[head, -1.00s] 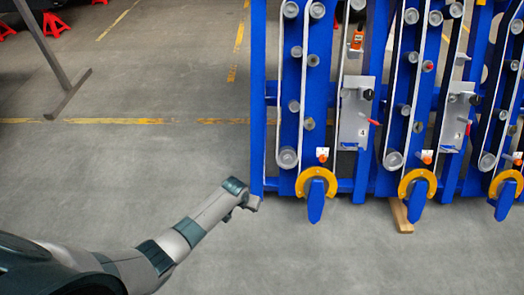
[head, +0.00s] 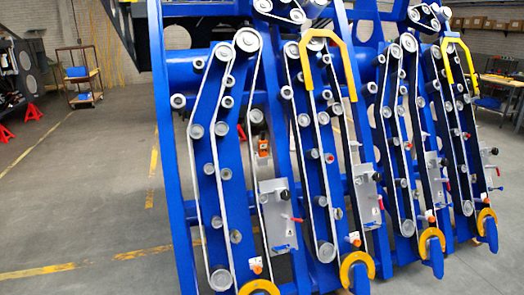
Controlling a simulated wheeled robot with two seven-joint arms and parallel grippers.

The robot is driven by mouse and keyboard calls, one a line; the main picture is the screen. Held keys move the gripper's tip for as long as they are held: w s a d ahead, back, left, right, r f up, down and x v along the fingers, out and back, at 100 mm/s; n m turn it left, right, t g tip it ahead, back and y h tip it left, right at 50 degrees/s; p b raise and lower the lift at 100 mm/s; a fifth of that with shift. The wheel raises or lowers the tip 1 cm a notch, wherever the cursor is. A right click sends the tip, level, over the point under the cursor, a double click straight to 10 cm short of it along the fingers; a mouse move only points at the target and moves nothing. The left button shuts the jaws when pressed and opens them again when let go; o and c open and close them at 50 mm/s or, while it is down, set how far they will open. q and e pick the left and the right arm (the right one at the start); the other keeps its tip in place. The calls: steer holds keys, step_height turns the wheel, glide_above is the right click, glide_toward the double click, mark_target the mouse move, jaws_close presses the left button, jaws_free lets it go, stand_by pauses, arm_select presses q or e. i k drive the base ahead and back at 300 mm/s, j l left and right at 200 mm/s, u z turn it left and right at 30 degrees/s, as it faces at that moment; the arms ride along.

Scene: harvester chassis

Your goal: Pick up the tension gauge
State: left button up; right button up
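Neither of my grippers is in the head view.
The chassis carries several white belts on grey rollers (head: 247,40). Yellow curved guards (head: 357,268) stick out at its bottom. Open concrete floor (head: 95,190) lies to the left. A shelf cart (head: 82,75) and red stands (head: 33,112) stand farther back.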

mark_target(262, 143)
steer(key=i+l+u, duration=0.1)
steer(key=i+l, duration=0.3)
steer(key=i+l+u, duration=0.1)
steer(key=i+l, duration=0.3)
steer(key=i+l+u, duration=0.1)
steer(key=i+l, duration=0.3)
steer(key=i+l+u, duration=0.1)
steer(key=i+l, duration=0.25)
steer(key=l, duration=0.15)
steer(key=i+l+u, duration=0.1)
steer(key=i+l, duration=0.25)
steer(key=l, duration=0.15)
steer(key=i+l+u, duration=0.1)
steer(key=i+l, duration=0.25)
steer(key=l, duration=0.15)
